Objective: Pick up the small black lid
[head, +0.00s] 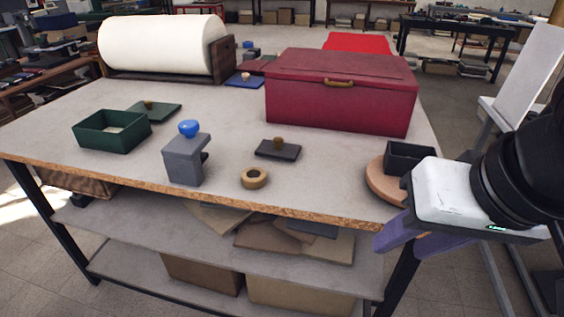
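The small black lid (286,152) is a flat dark square with a brown knob on top. It lies flat on the grey worktable (225,130), in front of the red chest. A small open black box (409,172) stands on a round wooden board (374,180) near the table's right edge. My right gripper (408,243) is at the table's front right corner, with purple fingers that look spread apart and nothing seen between them. It is well to the right of the lid and apart from it. My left gripper is not in view.
A red chest (340,97) stands behind the lid. A tan ring (245,180) and a grey block (181,164) with a blue knob (188,128) are at the front. A green box (98,138) and green lid (160,113) are at left. The table between lid and wooden board is clear.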

